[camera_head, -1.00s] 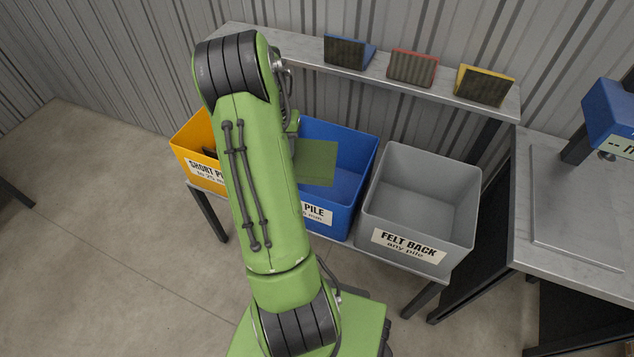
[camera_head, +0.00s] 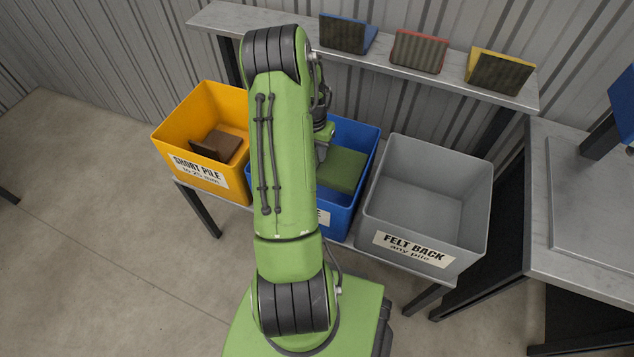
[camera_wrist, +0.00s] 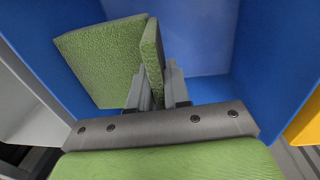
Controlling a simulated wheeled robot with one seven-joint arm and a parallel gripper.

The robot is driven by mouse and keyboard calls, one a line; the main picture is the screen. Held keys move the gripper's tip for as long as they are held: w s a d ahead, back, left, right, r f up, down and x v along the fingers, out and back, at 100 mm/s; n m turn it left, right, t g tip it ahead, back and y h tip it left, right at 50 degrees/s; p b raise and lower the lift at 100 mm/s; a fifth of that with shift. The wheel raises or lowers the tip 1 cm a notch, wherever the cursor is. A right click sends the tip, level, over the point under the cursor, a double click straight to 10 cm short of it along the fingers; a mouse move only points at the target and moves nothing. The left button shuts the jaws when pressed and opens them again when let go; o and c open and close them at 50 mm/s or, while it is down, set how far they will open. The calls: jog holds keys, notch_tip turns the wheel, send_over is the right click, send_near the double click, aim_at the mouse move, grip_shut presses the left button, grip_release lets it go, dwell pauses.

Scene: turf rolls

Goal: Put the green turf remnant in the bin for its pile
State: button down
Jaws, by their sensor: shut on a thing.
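The green turf remnant (camera_head: 341,170) is inside the blue bin (camera_head: 361,140), partly hidden by my arm. In the wrist view, the remnant (camera_wrist: 100,60) shows a broad textured face and a narrow part running between my fingers. My gripper (camera_wrist: 158,88) is shut on that narrow part, with the blue walls around it. In the head view my gripper (camera_head: 323,140) reaches down into the blue bin, its fingertips hidden. Whether the remnant touches the bin floor I cannot tell. Most of the blue bin's label is hidden by my arm.
The yellow bin (camera_head: 171,133), labelled "SHORT PILE", holds a brown piece (camera_head: 216,145) to the left. The grey bin (camera_head: 375,215), labelled "FELT BACK any pile", is empty to the right. A shelf (camera_head: 270,27) behind carries blue-, red- and yellow-backed samples. A grey table (camera_head: 590,240) stands right.

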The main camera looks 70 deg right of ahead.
notch_tip(320, 180, down, 14)
jog(key=b, duration=0.4)
jog(key=shift+r, duration=0.1)
jog(key=c, duration=1.5)
grip_release()
jog(key=shift+f, duration=0.25)
jog(key=shift+c, duration=0.2)
jog(key=o, duration=0.4)
jog(key=shift+r, duration=0.1)
jog(key=shift+o, duration=0.2)
